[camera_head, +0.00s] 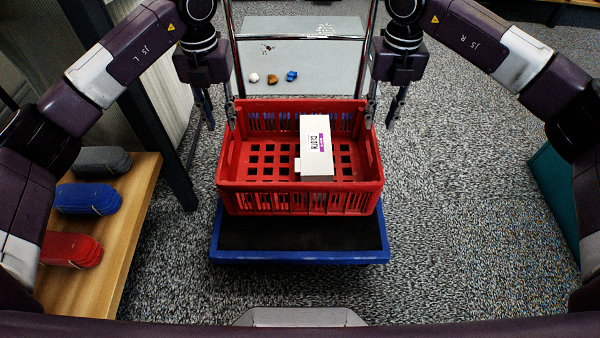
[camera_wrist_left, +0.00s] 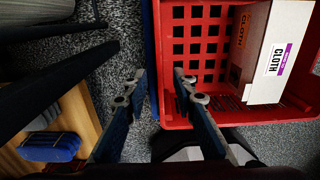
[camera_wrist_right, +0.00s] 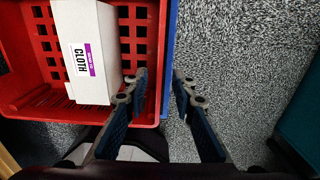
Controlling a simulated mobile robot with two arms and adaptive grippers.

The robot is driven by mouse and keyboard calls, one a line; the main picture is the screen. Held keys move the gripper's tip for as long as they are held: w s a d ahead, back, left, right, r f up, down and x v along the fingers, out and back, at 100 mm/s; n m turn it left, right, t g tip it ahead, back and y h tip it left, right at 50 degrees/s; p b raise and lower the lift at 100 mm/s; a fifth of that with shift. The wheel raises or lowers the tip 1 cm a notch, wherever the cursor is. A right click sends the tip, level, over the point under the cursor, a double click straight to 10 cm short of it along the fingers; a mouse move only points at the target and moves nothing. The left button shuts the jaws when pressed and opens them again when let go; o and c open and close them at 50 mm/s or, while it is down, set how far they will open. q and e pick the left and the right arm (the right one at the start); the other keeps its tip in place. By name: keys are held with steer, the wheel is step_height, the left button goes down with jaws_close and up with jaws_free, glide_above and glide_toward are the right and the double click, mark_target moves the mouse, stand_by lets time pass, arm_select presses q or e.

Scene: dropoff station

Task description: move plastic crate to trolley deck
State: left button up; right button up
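The red plastic crate (camera_head: 298,201) is upright over the trolley deck (camera_head: 300,238), a black surface with a blue rim. Its near edge leaves a strip of deck bare; whether its base touches the deck is hidden. A white box labelled CLOTH (camera_head: 317,160) lies inside it. My left gripper (camera_head: 219,112) is open at the crate's left side; in the left wrist view (camera_wrist_left: 158,82) one finger is over the crate, the other outside. My right gripper (camera_head: 383,110) is open at the right side; in the right wrist view (camera_wrist_right: 160,82) its fingers likewise straddle the edge.
The trolley's metal handle frame (camera_head: 233,55) rises behind the crate. Beyond it is a pale grey surface (camera_head: 300,62) with small objects. A wooden table (camera_head: 135,215) at left holds grey, blue and red bundles. A teal object (camera_head: 560,200) stands at right. Carpet between is clear.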

step_height(320, 180, up, 5)
steer(key=shift+f, duration=0.1)
steer(key=shift+s, duration=0.1)
stand_by(0.6)
